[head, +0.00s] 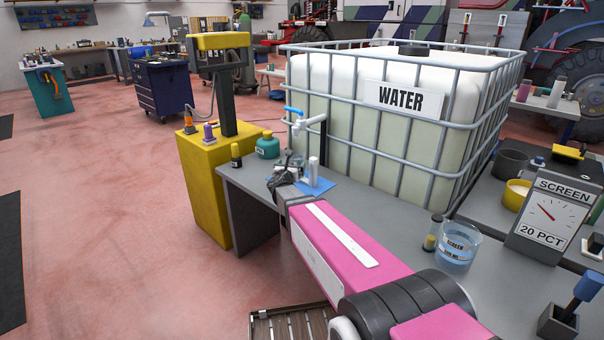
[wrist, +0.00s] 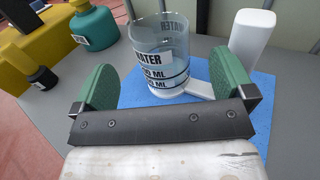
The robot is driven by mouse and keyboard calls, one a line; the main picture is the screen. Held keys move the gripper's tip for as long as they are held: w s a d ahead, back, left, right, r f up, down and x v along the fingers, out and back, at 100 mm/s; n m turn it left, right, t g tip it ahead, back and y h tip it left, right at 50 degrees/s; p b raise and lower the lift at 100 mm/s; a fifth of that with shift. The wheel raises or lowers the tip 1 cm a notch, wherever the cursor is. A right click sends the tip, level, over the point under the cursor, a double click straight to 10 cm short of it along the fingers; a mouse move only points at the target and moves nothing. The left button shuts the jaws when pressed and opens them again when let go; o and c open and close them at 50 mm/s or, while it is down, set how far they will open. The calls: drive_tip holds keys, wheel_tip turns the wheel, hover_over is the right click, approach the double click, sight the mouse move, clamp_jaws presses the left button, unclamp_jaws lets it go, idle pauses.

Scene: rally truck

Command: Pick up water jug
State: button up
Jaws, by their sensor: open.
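In the head view my gripper (head: 288,165) is over the far left end of the grey bench, beside the blue mat (head: 318,186). The jug is mostly hidden there behind my gripper.
A white upright piece (wrist: 250,38) stands right of the jug. A teal bottle (wrist: 94,25) and small dark bottle (wrist: 41,79) are left. The WATER tank (head: 345,105) with its tap (head: 308,124) is behind.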

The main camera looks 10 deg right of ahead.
sight(293, 161)
drive_tip(key=x, duration=0.7)
drive_tip(key=shift+w, duration=0.25)
drive_tip(key=shift+c, duration=0.3)
drive_tip(key=c, duration=1.3)
drive_tip(key=shift+r, duration=0.15)
